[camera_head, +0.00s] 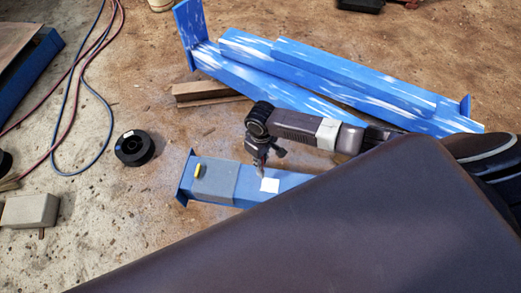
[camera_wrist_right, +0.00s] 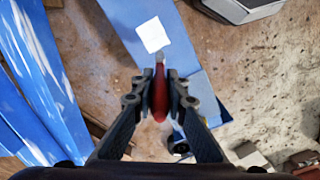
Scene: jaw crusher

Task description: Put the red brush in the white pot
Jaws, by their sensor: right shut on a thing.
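My right gripper (camera_head: 262,162) is over a short blue beam on the ground. In the right wrist view, the right gripper (camera_wrist_right: 159,85) is shut on the red brush (camera_wrist_right: 158,98), with one finger on each side of it. The brush's far tip points toward a flat-looking white square (camera_wrist_right: 153,35) on the blue beam. The white square also shows in the head view (camera_head: 270,185), just below the gripper. I cannot tell whether it is the white pot; no other pot is clear. My left gripper is not in view.
The short blue beam (camera_head: 178,190) has a small yellow thing (camera_head: 197,170) at its left end. Large blue beams (camera_head: 300,70) lie behind, beside a wooden block (camera_head: 205,92). A black spool (camera_head: 134,148), hoses (camera_head: 108,100) and a grey block (camera_head: 30,210) are at left.

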